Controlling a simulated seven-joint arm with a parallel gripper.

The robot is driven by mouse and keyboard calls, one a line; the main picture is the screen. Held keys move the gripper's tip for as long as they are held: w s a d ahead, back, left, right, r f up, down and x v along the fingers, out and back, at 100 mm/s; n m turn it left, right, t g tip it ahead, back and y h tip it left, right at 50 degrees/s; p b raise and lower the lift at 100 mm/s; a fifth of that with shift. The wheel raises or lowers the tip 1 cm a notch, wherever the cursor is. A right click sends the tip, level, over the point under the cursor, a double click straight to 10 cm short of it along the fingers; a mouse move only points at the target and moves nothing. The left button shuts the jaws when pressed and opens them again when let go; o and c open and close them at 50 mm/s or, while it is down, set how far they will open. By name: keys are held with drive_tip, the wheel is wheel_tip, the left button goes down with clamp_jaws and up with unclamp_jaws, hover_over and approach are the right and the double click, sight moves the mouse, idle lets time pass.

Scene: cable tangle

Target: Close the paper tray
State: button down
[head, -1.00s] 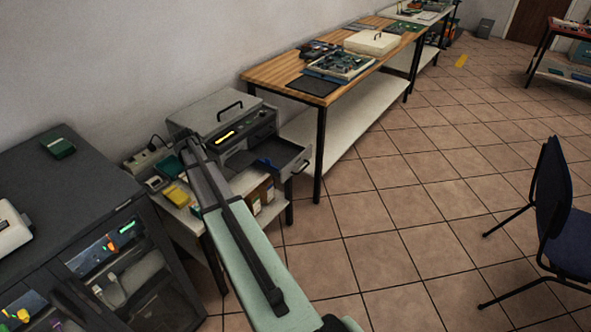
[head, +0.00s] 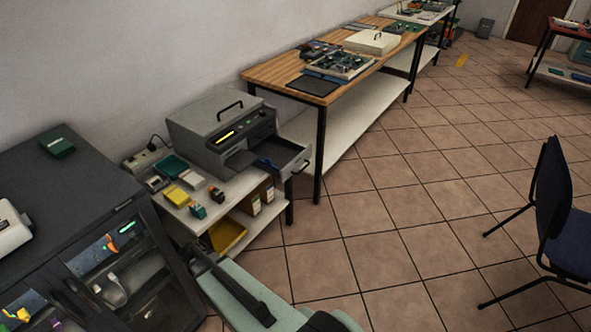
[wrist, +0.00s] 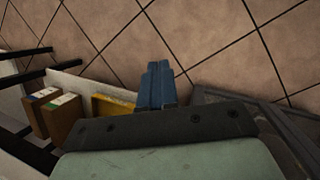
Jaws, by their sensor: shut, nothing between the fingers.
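The grey printer (head: 222,128) stands on a small white table against the wall. Its paper tray (head: 287,158) sticks out at the front right, open, with a handle at its front end and something blue inside. My gripper shows in the wrist view as blue fingers (wrist: 157,84) held together and empty, with tiled floor beyond them. My gripper is apart from the tray, which is not clearly visible in the wrist view.
The white table (head: 226,198) carries several small boxes beside the printer. Brown binders (wrist: 51,117) and a yellow bin (head: 228,234) are on its lower shelf. A dark cabinet (head: 80,190) stands at left. A wooden workbench (head: 262,72) is behind. The floor right of the tray is clear.

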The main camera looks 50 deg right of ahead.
drive_tip(key=s+a+f+m+g+y, duration=0.1)
drive_tip(key=s+a+f, duration=0.2)
drive_tip(key=s+a, duration=0.35)
drive_tip(key=s+a+f+m+g+y, duration=0.15)
drive_tip(key=s+a+f, duration=0.25)
drive_tip(key=s, duration=0.6)
drive_tip(key=s+a+f+m+g+y, duration=0.1)
drive_tip(key=s+a+f+g, duration=0.15)
drive_tip(key=s+a, duration=0.5)
drive_tip(key=w+d+r+m+t+y, duration=0.15)
drive_tip(key=d+m+t, duration=0.35)
drive_tip(key=d, duration=1.1)
drive_tip(key=w+d+r+m+t+y, duration=0.1)
drive_tip(key=d+r+m+t, duration=0.35)
drive_tip(key=d, duration=1.15)
drive_tip(key=w+d+r+m+t+y, duration=0.1)
drive_tip(key=d+m+t, duration=0.2)
drive_tip(key=d+m, duration=0.85)
drive_tip(key=n+t+h, duration=0.2)
drive_tip(key=t+h, duration=0.2)
drive_tip(key=t, duration=0.9)
approach(289, 166)
drive_tip(key=shift+n, duration=0.55)
drive_tip(key=w, duration=0.7)
drive_tip(key=shift+d+f, duration=0.15)
drive_tip(key=shift+d, duration=0.05)
